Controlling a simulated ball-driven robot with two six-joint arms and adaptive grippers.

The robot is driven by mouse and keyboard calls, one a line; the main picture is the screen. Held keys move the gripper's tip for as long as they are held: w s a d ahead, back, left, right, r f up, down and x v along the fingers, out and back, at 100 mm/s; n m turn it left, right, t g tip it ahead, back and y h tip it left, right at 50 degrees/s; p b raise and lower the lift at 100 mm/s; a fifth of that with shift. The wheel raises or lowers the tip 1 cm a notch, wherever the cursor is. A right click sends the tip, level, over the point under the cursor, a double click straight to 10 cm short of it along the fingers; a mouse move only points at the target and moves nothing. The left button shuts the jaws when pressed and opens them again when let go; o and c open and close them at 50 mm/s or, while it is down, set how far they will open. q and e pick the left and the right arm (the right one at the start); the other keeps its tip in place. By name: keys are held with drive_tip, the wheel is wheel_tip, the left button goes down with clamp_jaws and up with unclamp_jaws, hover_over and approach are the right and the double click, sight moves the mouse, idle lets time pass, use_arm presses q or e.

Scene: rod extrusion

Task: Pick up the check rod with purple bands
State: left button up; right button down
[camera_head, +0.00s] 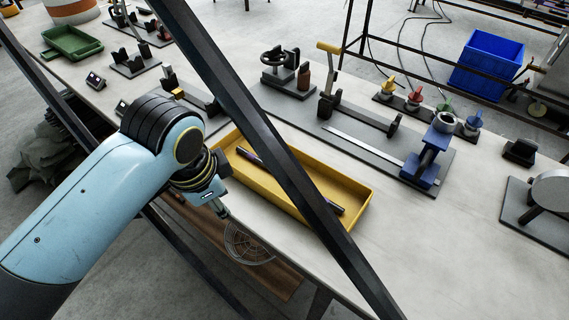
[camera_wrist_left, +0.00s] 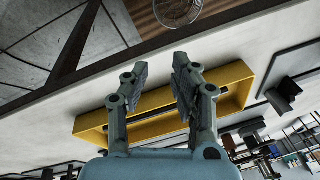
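A long yellow tray (camera_head: 362,192) lies on the table in the head view. A dark rod with a purplish part (camera_head: 249,155) shows at its left end. A dark rod end (camera_head: 335,207) shows at its right end. A black bar hides the middle, so I cannot tell whether these are one rod. My left gripper (camera_head: 219,208) is just in front of the tray's left side, pointing down. In the left wrist view its two fingers (camera_wrist_left: 160,76) are apart and empty, with the tray (camera_wrist_left: 236,73) beyond them. My right gripper is not in view.
Dark diagonal frame bars (camera_head: 262,115) cross the head view. Behind the tray stand a grey fixture plate (camera_head: 350,150), a blue stand (camera_head: 428,160) and a handwheel fixture (camera_head: 283,72). A green tray (camera_head: 72,42) lies at the far left.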

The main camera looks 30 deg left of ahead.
use_arm(q)
drive_tip(key=w+d+r+m+g+p, duration=0.1)
drive_tip(key=w+d+r+m, duration=0.2)
drive_tip(key=w+m, duration=0.3)
drive_tip(key=w+d+r+m+g+p, duration=0.1)
drive_tip(key=w+d+r+m, duration=0.3)
drive_tip(key=w+m, duration=0.3)
drive_tip(key=h, duration=0.1)
hover_over(286, 176)
drive_tip(key=d, duration=0.1)
drive_tip(key=shift+m, duration=0.3)
wheel_tip(286, 176, down, 5)
drive_tip(key=shift+s+d+f, duration=0.1)
drive_tip(key=shift+s+f, duration=0.05)
drive_tip(key=shift+f, duration=0.05)
drive_tip(key=f, duration=0.2)
drive_tip(key=a+f+p, duration=0.1)
drive_tip(key=f, duration=0.1)
drive_tip(key=shift+a+f, duration=0.15)
drive_tip(key=shift+f, duration=0.45)
drive_tip(key=shift+c, duration=0.2)
clamp_jaws()
